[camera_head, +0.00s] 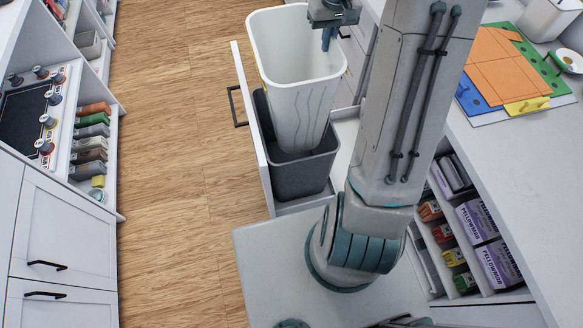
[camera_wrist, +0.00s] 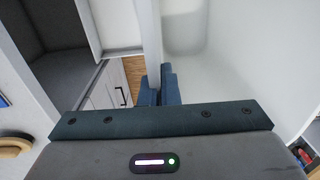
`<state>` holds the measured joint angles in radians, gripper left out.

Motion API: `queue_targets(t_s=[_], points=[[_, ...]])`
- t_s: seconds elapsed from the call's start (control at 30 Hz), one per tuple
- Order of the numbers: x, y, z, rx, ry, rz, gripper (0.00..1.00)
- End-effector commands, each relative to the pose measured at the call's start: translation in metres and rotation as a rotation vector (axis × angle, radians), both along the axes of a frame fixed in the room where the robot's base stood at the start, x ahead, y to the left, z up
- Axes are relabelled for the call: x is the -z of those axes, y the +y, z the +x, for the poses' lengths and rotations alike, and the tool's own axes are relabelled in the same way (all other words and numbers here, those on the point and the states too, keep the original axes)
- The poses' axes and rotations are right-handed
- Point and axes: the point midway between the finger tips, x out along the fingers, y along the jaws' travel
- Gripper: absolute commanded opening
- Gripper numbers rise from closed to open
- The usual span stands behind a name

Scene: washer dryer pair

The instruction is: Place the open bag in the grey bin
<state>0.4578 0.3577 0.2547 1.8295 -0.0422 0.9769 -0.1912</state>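The open bag (camera_head: 299,100) is white and tall, with its mouth facing up, in the head view. Its lower end overlaps the mouth of the grey bin (camera_head: 303,178); I cannot tell how deep it reaches. The dark grey bin stands in a pulled-out drawer. My gripper (camera_head: 328,40) is at the bag's right rim, fingers pointing down. In the wrist view my blue fingers (camera_wrist: 161,88) are closed about the bag's thin wall (camera_wrist: 152,45). The bin (camera_wrist: 48,28) appears to show dark at the upper left there.
The drawer's white front (camera_head: 251,120) has a black handle and stands out over the wooden floor (camera_head: 180,130). A white counter (camera_head: 530,170) with coloured cutting boards (camera_head: 505,65) lies at right. Shelves (camera_head: 95,130) line the left. The floor between is clear.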

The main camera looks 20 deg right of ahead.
Motion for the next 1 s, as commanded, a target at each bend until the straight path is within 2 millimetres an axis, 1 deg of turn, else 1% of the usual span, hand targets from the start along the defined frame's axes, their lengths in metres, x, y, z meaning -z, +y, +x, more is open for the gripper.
queue_targets(t_s=[0.03, 0.17, 0.3, 0.5, 0.63, 0.87, 1.0], points=[[0.017, 0.0, 0.0, 0.001, 0.0, 0.001, 0.0], [0.048, -0.001, 0.0, 0.002, 0.0, 0.002, 0.0], [0.083, -0.001, 0.0, 0.002, 0.0, 0.004, 0.0], [0.126, -0.001, 0.0, 0.002, 0.0, 0.007, 0.0], [0.143, -0.001, 0.0, 0.002, 0.0, 0.008, 0.0], [0.159, 0.0, 0.0, 0.001, 0.001, 0.01, 0.0], [0.184, 0.0, -0.001, 0.002, 0.004, 0.012, 0.0]])
